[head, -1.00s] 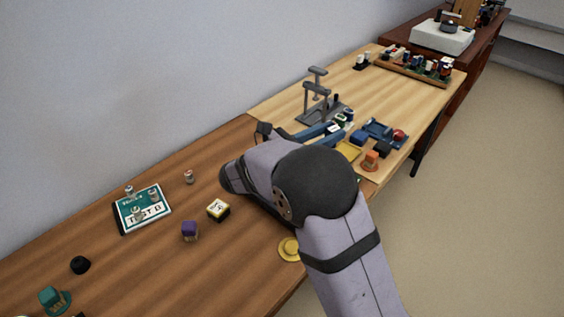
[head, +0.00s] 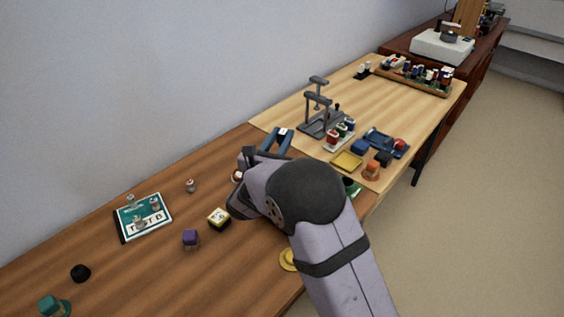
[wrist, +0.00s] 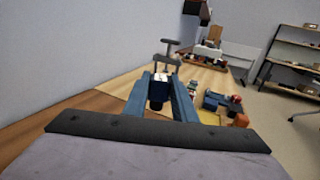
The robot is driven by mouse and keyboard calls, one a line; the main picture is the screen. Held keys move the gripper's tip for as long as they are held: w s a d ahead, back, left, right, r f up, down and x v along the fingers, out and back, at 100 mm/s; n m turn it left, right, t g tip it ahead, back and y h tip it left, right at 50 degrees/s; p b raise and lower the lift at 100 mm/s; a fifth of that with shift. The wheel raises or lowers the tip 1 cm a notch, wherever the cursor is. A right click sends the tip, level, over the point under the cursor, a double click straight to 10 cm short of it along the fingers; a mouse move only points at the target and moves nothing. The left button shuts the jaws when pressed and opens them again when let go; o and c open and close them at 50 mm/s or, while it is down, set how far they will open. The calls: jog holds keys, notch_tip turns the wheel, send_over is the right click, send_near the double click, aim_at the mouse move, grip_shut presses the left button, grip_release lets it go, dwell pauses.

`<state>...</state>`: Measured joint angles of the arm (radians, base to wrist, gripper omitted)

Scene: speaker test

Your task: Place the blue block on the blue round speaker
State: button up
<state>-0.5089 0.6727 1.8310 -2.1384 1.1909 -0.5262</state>
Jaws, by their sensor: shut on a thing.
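My gripper (head: 278,141), with blue fingers, is raised over the far end of the brown table. I cannot make out a blue round speaker; my arm hides part of the brown table.
A grey stand (head: 320,110) and a white rack (head: 338,143) with several small coloured items are close to the right of my gripper. A yellow tray (head: 346,161) and an orange piece (head: 372,170) lie nearby.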

jog(key=shift+f, duration=3.9)
jog(key=shift+f, duration=0.15)
jog(key=o, duration=1)
jog(key=shift+o, duration=0.2)
